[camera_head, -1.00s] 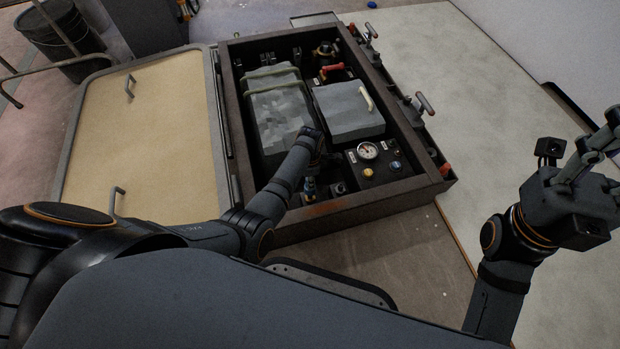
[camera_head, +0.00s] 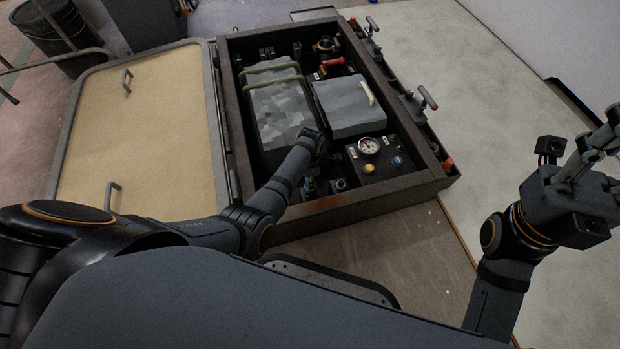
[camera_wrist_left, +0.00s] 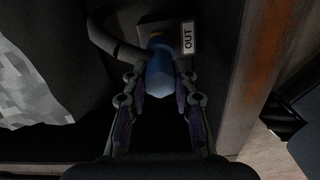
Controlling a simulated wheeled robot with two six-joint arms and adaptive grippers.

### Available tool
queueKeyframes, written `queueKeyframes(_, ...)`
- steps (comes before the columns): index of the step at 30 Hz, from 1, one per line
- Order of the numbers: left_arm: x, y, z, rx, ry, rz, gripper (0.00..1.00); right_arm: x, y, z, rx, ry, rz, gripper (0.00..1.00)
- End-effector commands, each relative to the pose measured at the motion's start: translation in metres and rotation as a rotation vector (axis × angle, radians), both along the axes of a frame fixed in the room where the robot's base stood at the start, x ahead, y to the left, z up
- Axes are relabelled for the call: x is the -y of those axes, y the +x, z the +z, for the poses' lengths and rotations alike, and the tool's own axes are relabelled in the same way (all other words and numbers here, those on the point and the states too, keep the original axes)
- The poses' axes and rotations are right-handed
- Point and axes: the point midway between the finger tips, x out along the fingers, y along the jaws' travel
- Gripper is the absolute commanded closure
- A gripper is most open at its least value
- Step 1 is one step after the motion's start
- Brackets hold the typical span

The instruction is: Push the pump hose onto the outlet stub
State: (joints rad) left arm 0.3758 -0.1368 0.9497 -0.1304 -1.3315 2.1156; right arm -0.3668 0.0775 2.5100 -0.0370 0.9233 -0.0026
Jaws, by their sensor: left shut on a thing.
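In the left wrist view, the fingers of my left gripper (camera_wrist_left: 160,105) are shut on a blue hose end (camera_wrist_left: 159,74). A dark curved hose (camera_wrist_left: 115,43) shows beside it at the upper left. The blue end is right by a dark outlet block (camera_wrist_left: 160,33) with a white OUT label (camera_wrist_left: 188,38). The outlet stub is hidden, so I cannot tell whether the hose end is on it. In the head view, my left arm reaches into the open box, and its fingers are mostly hidden. My right gripper (camera_head: 598,145) is raised at the right, clear of the box.
The dark box frame (camera_head: 345,205) surrounds a grey patterned block (camera_head: 283,115), a grey lidded box (camera_head: 347,108) and a gauge panel (camera_head: 376,180). An open beige hatch (camera_head: 150,140) lies left. Clamps (camera_head: 420,100) line the right edge. Pale deck beyond is clear.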

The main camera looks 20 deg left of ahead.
Motion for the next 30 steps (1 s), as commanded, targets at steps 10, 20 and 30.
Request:
queueKeyframes(10,0.0,0.0,-0.013,0.001,0.0,0.0,1.0,0.0,0.0,-0.01,0.0,0.0,0.0,0.6)
queueKeyframes(20,0.0,0.0,-0.023,0.001,0.0,0.0,1.0,0.0,0.0,-0.016,-0.001,0.0,0.0,0.6)
queueKeyframes(30,0.0,0.0,-0.023,0.0,0.0,0.0,0.66,0.0,0.0,-0.016,0.0,0.0,0.0,0.6)
